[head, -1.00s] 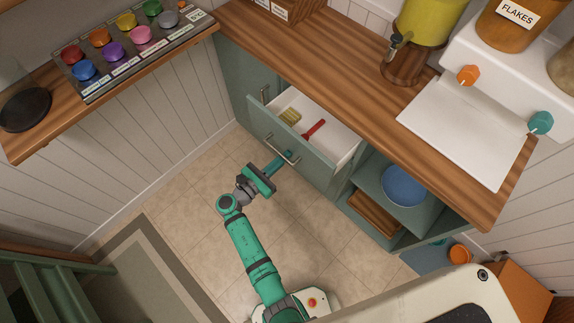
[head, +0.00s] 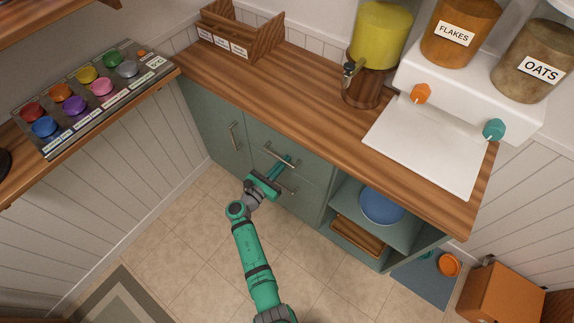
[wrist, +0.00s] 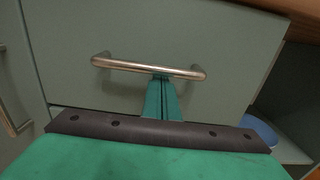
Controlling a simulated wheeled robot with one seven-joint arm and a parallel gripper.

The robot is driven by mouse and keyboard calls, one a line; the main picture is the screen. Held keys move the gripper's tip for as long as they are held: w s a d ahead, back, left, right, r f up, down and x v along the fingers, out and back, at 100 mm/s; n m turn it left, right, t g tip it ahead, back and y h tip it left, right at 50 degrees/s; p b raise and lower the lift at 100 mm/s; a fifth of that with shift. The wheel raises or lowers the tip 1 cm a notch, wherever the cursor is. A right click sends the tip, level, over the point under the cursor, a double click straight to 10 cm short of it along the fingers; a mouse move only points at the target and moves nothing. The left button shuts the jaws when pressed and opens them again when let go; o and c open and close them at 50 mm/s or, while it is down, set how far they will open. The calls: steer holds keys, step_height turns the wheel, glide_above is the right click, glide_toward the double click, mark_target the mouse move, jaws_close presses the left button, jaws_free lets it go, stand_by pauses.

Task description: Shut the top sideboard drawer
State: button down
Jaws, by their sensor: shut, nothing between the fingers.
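The top sideboard drawer (head: 296,165) is shut, its grey-green front in line with the cabinet face in the head view. Its metal bar handle (head: 281,154) crosses the front. In the wrist view the drawer front (wrist: 150,35) fills most of the picture, with the handle (wrist: 150,68) across it. My gripper (head: 287,161) is shut and empty. Its fingertips (wrist: 162,82) are at the middle of the handle, just below the bar or under it; whether they touch the front I cannot tell. The drawer's contents are hidden.
A lower drawer handle (head: 283,184) is below my gripper. To the left is a cupboard door handle (head: 234,136). To the right an open shelf holds a blue bowl (head: 382,207). The tiled floor (head: 200,245) in front is mostly clear.

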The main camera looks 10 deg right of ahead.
steer(key=shift+w+d+r, duration=0.2)
steer(key=shift+w+d, duration=0.05)
steer(key=shift+d, duration=0.2)
steer(key=v, duration=1.5)
steer(key=shift+f, duration=0.2)
steer(key=shift+a, duration=0.1)
